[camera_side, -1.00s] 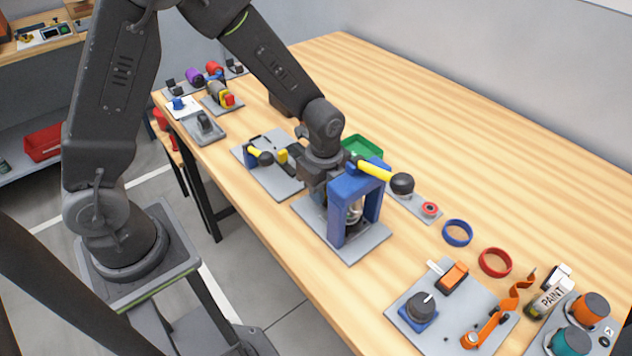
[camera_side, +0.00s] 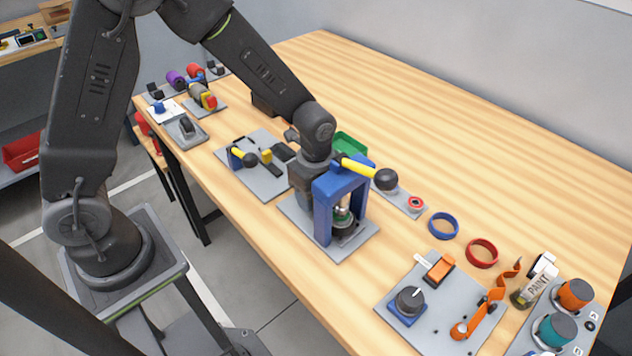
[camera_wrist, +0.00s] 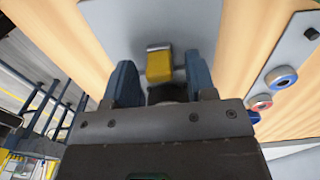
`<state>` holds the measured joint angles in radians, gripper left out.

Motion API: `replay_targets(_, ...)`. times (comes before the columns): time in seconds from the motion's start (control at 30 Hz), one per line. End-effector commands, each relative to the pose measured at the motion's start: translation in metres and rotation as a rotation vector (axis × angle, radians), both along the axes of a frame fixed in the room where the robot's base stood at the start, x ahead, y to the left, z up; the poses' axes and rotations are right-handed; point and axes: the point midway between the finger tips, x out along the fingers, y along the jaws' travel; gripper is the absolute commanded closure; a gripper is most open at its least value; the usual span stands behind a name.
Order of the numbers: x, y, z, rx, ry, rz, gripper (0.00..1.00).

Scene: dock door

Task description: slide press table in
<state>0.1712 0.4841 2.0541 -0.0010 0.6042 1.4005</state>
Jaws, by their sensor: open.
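The press (camera_side: 322,205) stands on a grey base plate, with a blue arch and a yellow lever ending in a black ball (camera_side: 385,179). Under the arch a dark round piece with a bright metal part above it (camera_side: 343,223) shows, apparently on the press table. My gripper (camera_wrist: 160,64) is open, its two dark blue fingers spread. A yellow block with a metal top (camera_wrist: 159,62) shows between them; I cannot tell whether they touch it. In the side view my gripper is down at the press's back left side, its fingertips hidden.
A grey plate with a yellow-handled clamp (camera_side: 262,178) lies left of the press. A green bin (camera_side: 349,145) is behind it. To the right are a blue ring (camera_side: 443,225), a red ring (camera_side: 482,252) and a grey plate with a dial (camera_side: 408,302). The table's back is clear.

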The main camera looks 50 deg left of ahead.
Motion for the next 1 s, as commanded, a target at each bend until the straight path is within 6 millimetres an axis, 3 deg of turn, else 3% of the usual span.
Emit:
replay_targets(0.17,0.001,0.0,0.022,-0.001,-0.007,0.0,0.49)
replay_targets(0.6,0.0,0.0,0.114,-0.001,-0.005,0.0,0.49)
replay_targets(0.8,0.0,0.0,0.133,-0.001,-0.002,0.0,0.49)
replay_targets(1.0,0.0,0.0,0.137,-0.001,-0.002,0.0,0.49)
